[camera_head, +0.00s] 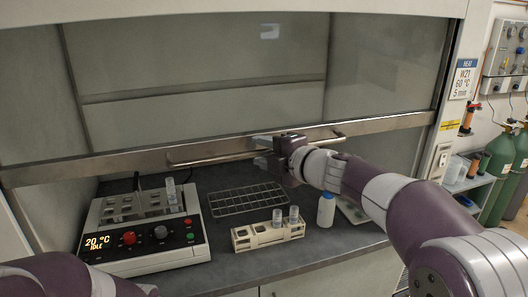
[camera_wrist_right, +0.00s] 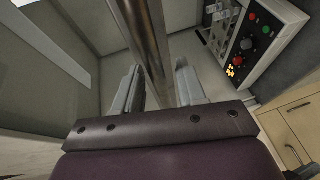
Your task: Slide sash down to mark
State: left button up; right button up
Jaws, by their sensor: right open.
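The fume hood sash (camera_head: 210,50) is a large glass pane with a metal bottom rail (camera_head: 100,167) and a long bar handle (camera_head: 215,157). The sash is partly raised, with an open gap above the worktop. A small yellow label (camera_head: 451,125) is on the right frame, near the height of the rail's right end. My right gripper (camera_head: 262,151) is at the middle of the handle. In the right wrist view the handle (camera_wrist_right: 146,45) runs between its two spread fingers (camera_wrist_right: 157,88); I cannot tell whether they touch it. My left gripper is out of view.
Under the sash stand a heater block (camera_head: 145,235) reading 20 °C IDLE, a wire rack (camera_head: 245,199), a cream tube rack (camera_head: 267,235) with vials, and a white bottle (camera_head: 326,209). Green gas cylinders (camera_head: 495,165) stand at the right, outside the hood.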

jog(key=b+v, duration=0.1)
jog(key=v, duration=1.1)
jog(key=shift+s+d+b, duration=0.2)
jog(key=shift+s+b, duration=0.05)
jog(key=shift+b, duration=0.05)
jog(key=d+f+m+h, duration=1.1)
jog(key=d+f+m, duration=0.2)
jog(key=f+m, duration=0.3)
jog(key=s+a+f+m+g, duration=0.3)
jog(key=s+f+m+g, duration=0.6)
jog(key=s+f, duration=0.8)
jog(key=shift+s+g+y, duration=0.3)
jog(key=shift+s+g, duration=0.6)
jog(key=shift+s, duration=0.2)
